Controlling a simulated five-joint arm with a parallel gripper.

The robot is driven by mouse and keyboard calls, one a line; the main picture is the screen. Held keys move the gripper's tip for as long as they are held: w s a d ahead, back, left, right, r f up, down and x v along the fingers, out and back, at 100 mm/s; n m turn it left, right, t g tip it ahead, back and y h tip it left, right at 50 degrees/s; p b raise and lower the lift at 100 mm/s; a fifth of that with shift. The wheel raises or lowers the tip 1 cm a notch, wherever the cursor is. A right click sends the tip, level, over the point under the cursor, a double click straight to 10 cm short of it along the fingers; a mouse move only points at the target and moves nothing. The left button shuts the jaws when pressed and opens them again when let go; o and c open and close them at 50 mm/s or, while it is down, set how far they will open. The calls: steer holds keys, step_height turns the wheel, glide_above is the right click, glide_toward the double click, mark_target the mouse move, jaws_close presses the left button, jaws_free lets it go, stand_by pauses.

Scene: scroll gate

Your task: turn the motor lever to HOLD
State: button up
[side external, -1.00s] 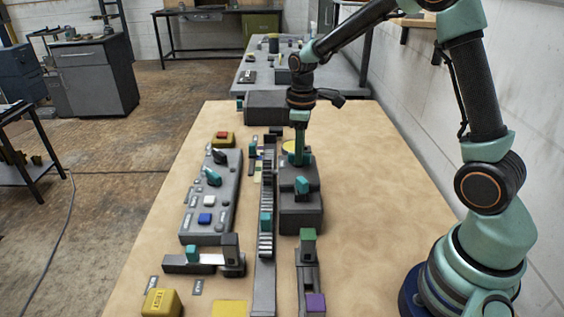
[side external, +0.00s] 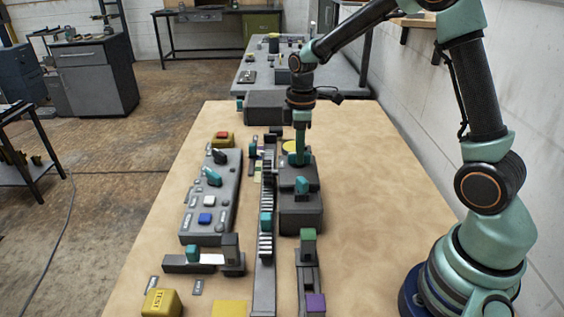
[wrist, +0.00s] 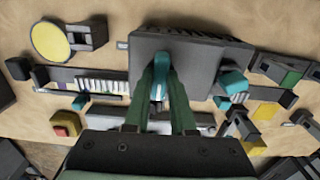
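The dark grey motor box (side external: 301,215) stands right of the toothed rack, with a teal lever on its top. That lever (wrist: 158,92) shows between my fingers in the wrist view. My gripper (side external: 300,155) points straight down over the box, and in the wrist view my gripper (wrist: 161,72) has both fingers close against the lever's sides, seemingly shut on it. A second teal knob (side external: 301,185) sits on the near part of the box, apart from my fingers. Any HOLD marking is too small or hidden to read.
A grey control panel (side external: 211,205) with black and teal levers and buttons lies left of the toothed rack (side external: 266,190). A yellow block (side external: 161,303) and a slide with a green block (side external: 308,235) are near the front. The table's right side is clear.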

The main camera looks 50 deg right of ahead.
steer(key=o, duration=0.4)
steer(key=shift+c, duration=0.2)
steer(key=shift+r, duration=0.1)
step_height(320, 180, up, 12)
stand_by(0.4)
steer(key=s+a+m+t, duration=0.2)
steer(key=s+m, duration=0.2)
steer(key=s, duration=0.3)
steer(key=s+a+r+m+t, duration=0.1)
steer(key=s+a+m+t, duration=0.2)
steer(key=s+m, duration=0.2)
steer(key=shift+s+a+t, duration=0.3)
steer(key=shift+s+a, duration=0.05)
steer(key=shift+s, duration=0.6)
